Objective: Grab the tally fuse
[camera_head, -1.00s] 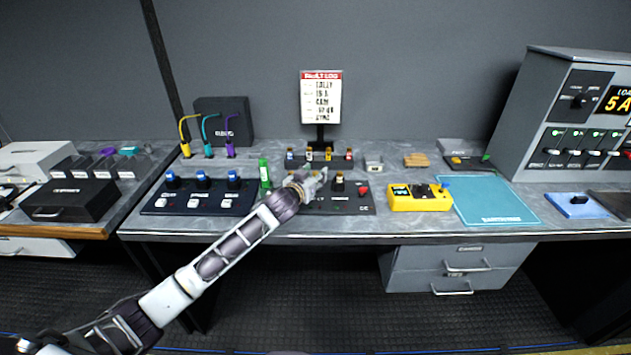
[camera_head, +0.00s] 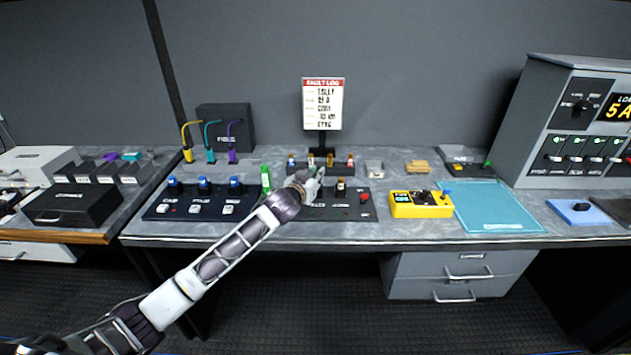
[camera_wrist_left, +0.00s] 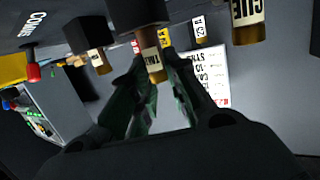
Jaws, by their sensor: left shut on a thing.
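The tally fuse (camera_wrist_left: 153,66) is an amber cylinder with a pale label, only partly readable, below a dark block in the left wrist view. My left gripper (camera_wrist_left: 152,72) has its two green-grey fingertips closed on either side of this fuse. In the head view my left gripper (camera_head: 314,184) is over the black fuse panel (camera_head: 352,209), and it hides the fuse it holds. Whether the fuse is still seated cannot be told. Another fuse (camera_head: 341,184) stands on the panel just right of the gripper. My right gripper is not in view.
A rack with several fuses (camera_head: 291,160) and the fault log sign (camera_head: 323,105) stand behind. A green cylinder (camera_head: 266,178) is close left of my gripper. A yellow meter (camera_head: 420,205) and teal mat (camera_head: 500,210) lie right. Another labelled fuse (camera_wrist_left: 248,22) hangs near in the wrist view.

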